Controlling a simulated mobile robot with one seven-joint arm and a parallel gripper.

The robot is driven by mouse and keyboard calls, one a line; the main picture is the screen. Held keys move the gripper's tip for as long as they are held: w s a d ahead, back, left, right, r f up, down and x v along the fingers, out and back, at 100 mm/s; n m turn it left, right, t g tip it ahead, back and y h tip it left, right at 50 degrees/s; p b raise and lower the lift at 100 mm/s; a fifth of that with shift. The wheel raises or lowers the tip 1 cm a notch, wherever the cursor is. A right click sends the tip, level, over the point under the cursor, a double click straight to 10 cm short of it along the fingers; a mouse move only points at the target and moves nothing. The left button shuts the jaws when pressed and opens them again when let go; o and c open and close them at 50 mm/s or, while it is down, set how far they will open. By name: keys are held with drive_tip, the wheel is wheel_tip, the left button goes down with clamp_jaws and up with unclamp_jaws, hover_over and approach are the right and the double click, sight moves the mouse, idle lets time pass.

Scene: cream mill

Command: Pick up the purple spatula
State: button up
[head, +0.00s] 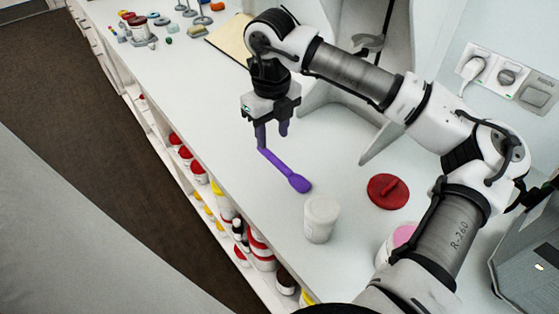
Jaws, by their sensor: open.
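The purple spatula (285,171) lies on the white counter (240,172), with its wider rounded end toward the lower right and its thin end toward the upper left. My gripper (272,141) points down above the counter near the spatula's thin end. Its two dark purple-grey fingers are apart, and I see nothing held between them. The left fingertip overlaps the thin end in the picture; I cannot tell whether they touch.
A white cup (321,219) stands just beyond the spatula's wide end. A red lid (388,191) lies to its right. A tan board (232,40) and several small items are farther back. The counter's left edge is close to the spatula, above shelves of jars.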

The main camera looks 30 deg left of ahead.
sight(272, 156)
drive_tip(key=shift+s+f+p, duration=0.2)
drive_tip(key=shift+f+p, duration=0.85)
drive_tip(key=shift+f, duration=1.8)
clamp_jaws()
drive_tip(key=shift+r, duration=0.1)
